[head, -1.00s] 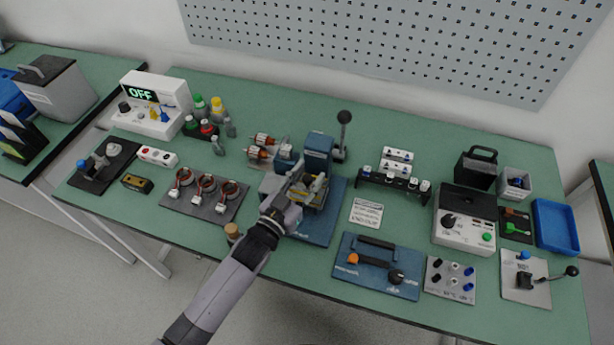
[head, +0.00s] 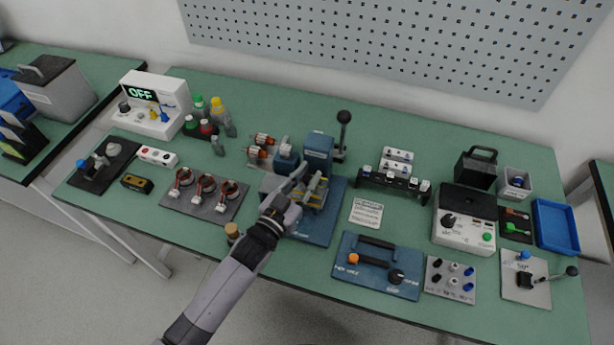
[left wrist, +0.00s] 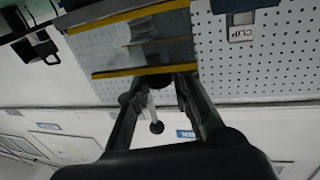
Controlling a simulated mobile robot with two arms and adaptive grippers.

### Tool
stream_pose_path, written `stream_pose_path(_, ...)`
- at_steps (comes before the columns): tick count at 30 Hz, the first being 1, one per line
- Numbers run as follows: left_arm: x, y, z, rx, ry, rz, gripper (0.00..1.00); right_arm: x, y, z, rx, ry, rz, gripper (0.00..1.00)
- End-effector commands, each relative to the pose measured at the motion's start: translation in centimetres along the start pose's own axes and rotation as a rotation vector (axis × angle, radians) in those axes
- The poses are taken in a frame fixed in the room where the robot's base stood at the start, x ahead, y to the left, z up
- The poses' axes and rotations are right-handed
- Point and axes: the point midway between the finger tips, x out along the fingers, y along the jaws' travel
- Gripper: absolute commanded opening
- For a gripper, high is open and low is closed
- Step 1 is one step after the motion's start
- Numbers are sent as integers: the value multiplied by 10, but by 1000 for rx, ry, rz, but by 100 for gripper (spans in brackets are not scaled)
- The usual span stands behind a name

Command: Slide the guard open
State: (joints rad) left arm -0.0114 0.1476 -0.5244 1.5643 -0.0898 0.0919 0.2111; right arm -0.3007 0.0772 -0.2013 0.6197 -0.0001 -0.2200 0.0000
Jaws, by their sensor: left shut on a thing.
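The guard (head: 318,189) is a clear panel with yellow edges on the front of the blue press (head: 319,150). In the left wrist view the guard (left wrist: 158,45) fills the upper middle, with yellow strips along its top and bottom. My left gripper (head: 297,186) is at the guard's left side in the head view. In the left wrist view its fingers (left wrist: 157,84) reach the guard's lower edge and are shut on it. The exact part held is partly hidden by the fingers. My right gripper is not in view.
A plate with several copper coils (head: 205,197) lies to the left. A blue plate with a black handle (head: 377,265) lies at the front right. A white card (head: 367,213) lies between.

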Motion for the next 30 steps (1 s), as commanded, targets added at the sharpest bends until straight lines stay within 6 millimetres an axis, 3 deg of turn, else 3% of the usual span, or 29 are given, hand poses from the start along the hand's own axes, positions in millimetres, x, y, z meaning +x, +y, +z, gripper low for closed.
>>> stream_pose_path(4,-4,-16,1,3,-2,0,0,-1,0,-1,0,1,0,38)
stream_pose_path(13,-18,-78,2,3,-2,0,0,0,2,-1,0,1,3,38)
stream_pose_path(25,-20,-88,0,0,-1,-3,0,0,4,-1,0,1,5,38)
stream_pose_path(26,-20,-88,0,0,-1,-3,22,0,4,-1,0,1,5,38)
stream_pose_path(30,-20,-88,0,1,-1,-3,31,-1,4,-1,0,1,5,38)
